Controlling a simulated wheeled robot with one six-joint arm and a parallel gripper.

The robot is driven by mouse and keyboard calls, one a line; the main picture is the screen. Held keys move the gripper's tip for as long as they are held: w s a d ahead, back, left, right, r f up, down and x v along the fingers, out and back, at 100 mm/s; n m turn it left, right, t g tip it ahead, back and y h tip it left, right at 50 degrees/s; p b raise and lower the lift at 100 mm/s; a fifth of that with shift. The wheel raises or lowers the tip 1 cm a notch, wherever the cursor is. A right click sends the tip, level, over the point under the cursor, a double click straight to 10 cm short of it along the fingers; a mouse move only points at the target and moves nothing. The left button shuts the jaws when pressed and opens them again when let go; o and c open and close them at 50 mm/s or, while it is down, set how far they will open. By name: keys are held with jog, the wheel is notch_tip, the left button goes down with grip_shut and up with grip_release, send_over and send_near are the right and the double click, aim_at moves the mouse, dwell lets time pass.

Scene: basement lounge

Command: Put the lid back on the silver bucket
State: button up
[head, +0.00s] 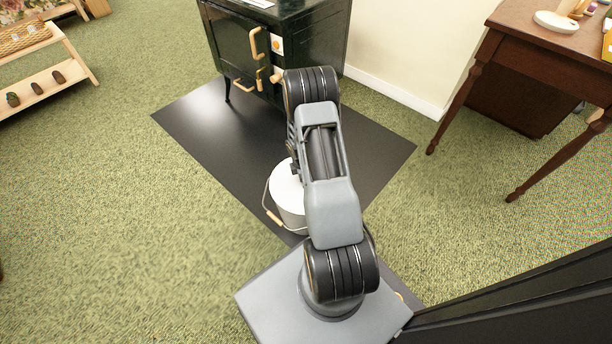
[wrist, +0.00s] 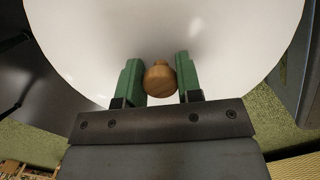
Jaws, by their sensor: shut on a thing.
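The silver bucket (head: 292,217) stands upright on the black floor mat, with its wire handle and wooden grip hanging at the left. The pale round lid (head: 284,184) is at the bucket's top; my arm covers its right side, and I cannot tell whether it rests fully on the rim. In the wrist view the lid (wrist: 215,25) fills most of the upper picture and hides the bucket. My gripper (wrist: 158,66) is shut on the lid's round wooden knob (wrist: 159,80), with one green finger on each side. In the head view my arm hides the fingers.
A dark green stove (head: 232,45) with wooden handles stands behind on the black mat (head: 205,125). A brown wooden table (head: 545,45) is at the right. A low wooden shelf (head: 50,80) is at the far left. Green carpet at the left is clear.

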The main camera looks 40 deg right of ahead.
dwell(0.9)
jog(key=o, duration=1.6)
jog(key=shift+c, duration=0.2)
jog(key=shift+r, duration=0.15)
jog(key=shift+r+p, duration=3.35)
grip_shut()
